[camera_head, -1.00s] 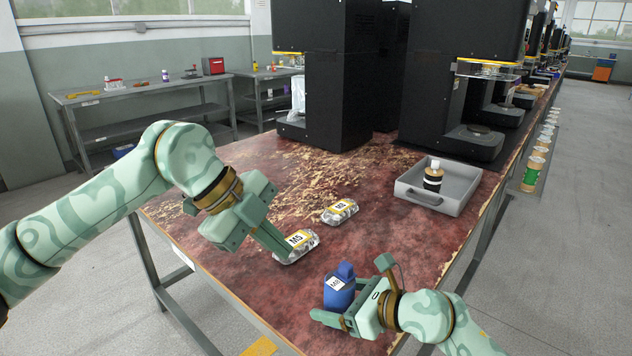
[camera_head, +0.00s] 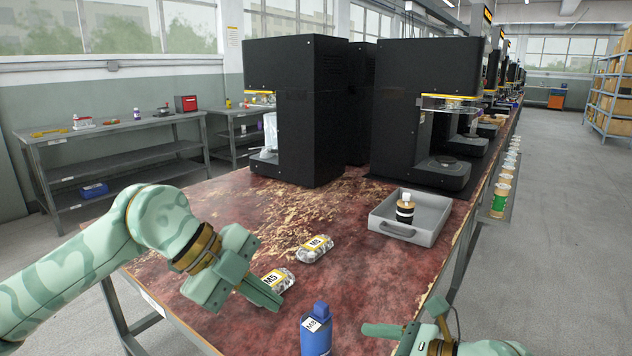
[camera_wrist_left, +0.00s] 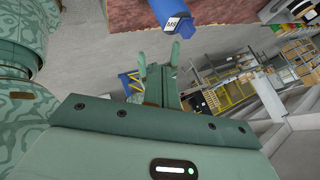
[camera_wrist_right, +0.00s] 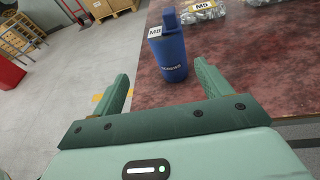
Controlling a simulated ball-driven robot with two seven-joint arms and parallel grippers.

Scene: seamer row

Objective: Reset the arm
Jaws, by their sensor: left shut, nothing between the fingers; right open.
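My left gripper (camera_head: 268,298) is shut and empty at the near edge of the pack marked M5 (camera_head: 272,276). It overlaps the pack in the head view, and I cannot tell whether they touch. My right gripper (camera_head: 402,318) is open and empty at the bottom right, partly cut off by the frame. A blue bottle (camera_head: 316,338) with a white label stands upright on the bench, left of my right gripper. In the right wrist view the bottle (camera_wrist_right: 172,56) is beyond the open fingers, with nothing held between them.
A second pack (camera_head: 315,249) lies behind the M5 pack. A grey tray (camera_head: 432,240) holds a dark bottle (camera_head: 405,208). Black machines (camera_head: 297,115) stand along the back of the red worn bench (camera_head: 350,285). A side table (camera_head: 110,128) stands at the left.

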